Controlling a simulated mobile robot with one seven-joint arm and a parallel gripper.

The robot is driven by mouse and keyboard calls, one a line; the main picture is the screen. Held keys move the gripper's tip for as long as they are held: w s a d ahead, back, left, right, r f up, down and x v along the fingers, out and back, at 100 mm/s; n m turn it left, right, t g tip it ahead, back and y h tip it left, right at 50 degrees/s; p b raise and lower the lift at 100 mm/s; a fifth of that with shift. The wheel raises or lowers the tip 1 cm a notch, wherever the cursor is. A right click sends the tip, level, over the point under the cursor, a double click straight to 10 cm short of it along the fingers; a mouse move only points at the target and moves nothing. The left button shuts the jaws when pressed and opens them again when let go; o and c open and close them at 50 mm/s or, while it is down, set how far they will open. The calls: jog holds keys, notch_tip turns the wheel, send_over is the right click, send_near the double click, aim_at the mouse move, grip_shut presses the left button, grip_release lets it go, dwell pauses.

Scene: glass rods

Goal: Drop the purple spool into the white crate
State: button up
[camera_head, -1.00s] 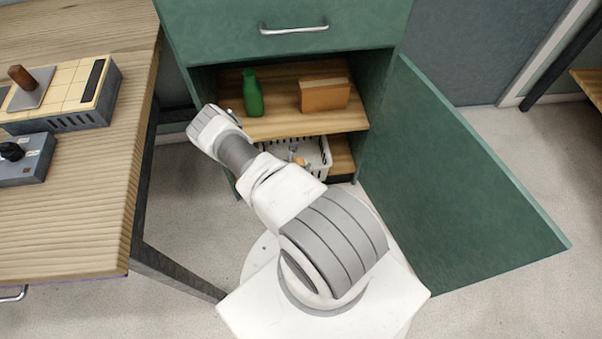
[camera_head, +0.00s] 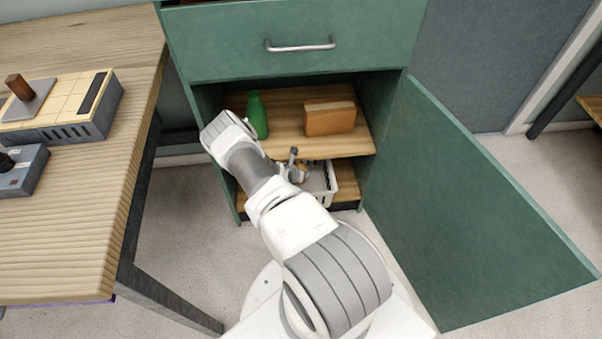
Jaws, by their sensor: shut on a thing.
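The white crate (camera_head: 335,184) stands on the lower shelf of the open green cabinet, under the middle shelf. My arm covers its left part. Small grey and orange-brown things (camera_head: 299,172) show at the crate's left side, beside my arm; I cannot tell whether they lie in it or stand above it. I cannot make out the purple spool.
A green bottle (camera_head: 257,117) and an orange-brown box (camera_head: 330,118) stand on the middle shelf (camera_head: 290,140). The cabinet door (camera_head: 485,205) hangs open to the right. A wooden table (camera_head: 75,210) with a tiled device (camera_head: 70,108) and a grey box (camera_head: 20,172) is at left.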

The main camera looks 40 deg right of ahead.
jog(key=o, duration=1.5)
jog(key=shift+c, duration=0.2)
jog(key=shift+s+a+r+p, duration=0.3)
jog(key=shift+s+p, duration=0.15)
jog(key=shift+p, duration=0.3)
jog(key=shift+s+a+r+p, duration=0.25)
jog(key=shift+s+a+p, duration=0.3)
jog(key=shift+s+p, duration=0.35)
jog(key=shift+w, duration=0.1)
